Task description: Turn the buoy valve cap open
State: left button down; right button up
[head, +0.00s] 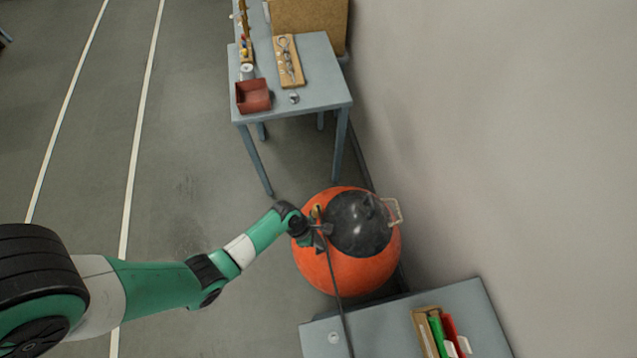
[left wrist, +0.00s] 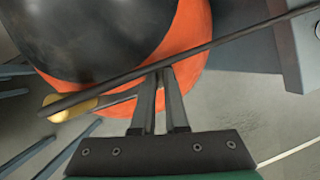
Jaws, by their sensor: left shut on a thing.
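The buoy (head: 340,280) is a large orange ball with a black top, standing on the floor beside the wall. A small yellow valve cap (head: 316,211) sits at the left edge of its black part. In the left wrist view the yellow cap (left wrist: 72,105) has a grey lever running from it towards my fingers. My left gripper (head: 321,229) is at the buoy's left side, its fingers (left wrist: 162,72) shut on what looks like this lever. A dark thin hose (left wrist: 230,42) crosses the fingertips and partly hides the grip. My right gripper is not in view.
The hose runs down over a grey table (head: 385,318) holding a box of coloured items (head: 437,332). Another table (head: 318,78) at the top carries a red bin (head: 253,96) and a tool board (head: 288,62). A wall is close on the right; the left floor is clear.

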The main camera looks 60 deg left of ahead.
pick_arm(q)
jog(key=n+p, duration=0.1)
jog(key=n+y+p, duration=0.1)
jog(key=shift+s+d+r+p, duration=0.1)
jog(key=shift+d+r+p, duration=0.05)
jog(key=shift+r+p, duration=0.2)
jog(key=shift+f+n, duration=0.1)
jog(key=shift+n, duration=0.2)
jog(key=shift+f+t, duration=0.2)
jog(key=shift+t, duration=0.2)
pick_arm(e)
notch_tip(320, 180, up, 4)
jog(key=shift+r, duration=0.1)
pick_arm(q)
jog(key=c, duration=1.2)
grip_release()
jog(key=p+v, duration=0.7)
jog(key=v, duration=0.4)
jog(key=shift+r, duration=0.35)
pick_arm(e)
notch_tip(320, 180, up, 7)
